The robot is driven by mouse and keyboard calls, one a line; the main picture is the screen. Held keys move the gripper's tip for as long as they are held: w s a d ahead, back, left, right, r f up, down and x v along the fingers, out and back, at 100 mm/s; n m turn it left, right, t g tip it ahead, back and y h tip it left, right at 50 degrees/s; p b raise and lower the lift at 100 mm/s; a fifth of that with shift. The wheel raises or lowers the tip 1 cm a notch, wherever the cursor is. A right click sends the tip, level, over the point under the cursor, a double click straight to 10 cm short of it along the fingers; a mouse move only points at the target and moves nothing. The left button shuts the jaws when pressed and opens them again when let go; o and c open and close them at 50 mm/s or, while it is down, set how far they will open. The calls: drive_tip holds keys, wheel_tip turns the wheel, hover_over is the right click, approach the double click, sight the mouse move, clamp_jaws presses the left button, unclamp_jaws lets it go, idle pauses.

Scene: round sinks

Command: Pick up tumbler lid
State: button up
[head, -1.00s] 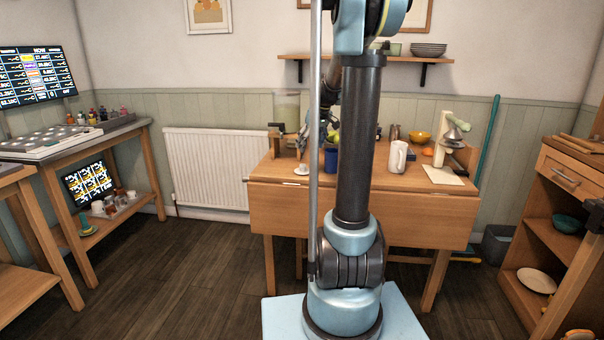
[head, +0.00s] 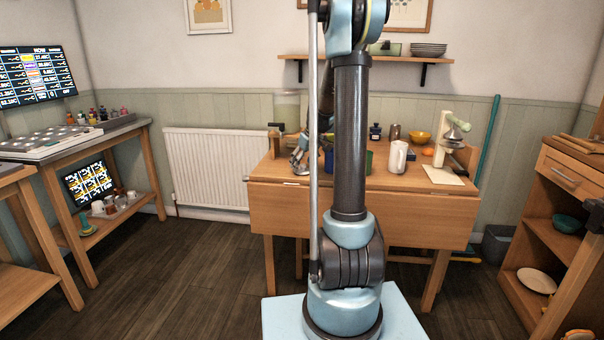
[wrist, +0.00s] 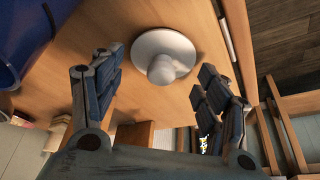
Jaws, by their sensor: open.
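The tumbler lid, a round white disc with a raised knob (wrist: 165,58), lies on the wooden table (wrist: 125,95) in the wrist view. My gripper (wrist: 158,73) is open, with its dark fingers on either side of the lid in that view. No finger is clearly touching it.
A blue container (wrist: 22,35) stands close by at upper left in the wrist view.

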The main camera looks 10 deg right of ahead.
drive_tip(key=shift+w+a+f, duration=0.15)
drive_tip(key=shift+w+f, duration=0.05)
drive_tip(key=shift+f, duration=0.4)
drive_tip(key=c, duration=0.5)
drive_tip(key=shift+o, duration=0.2)
drive_tip(key=shift+r, duration=0.1)
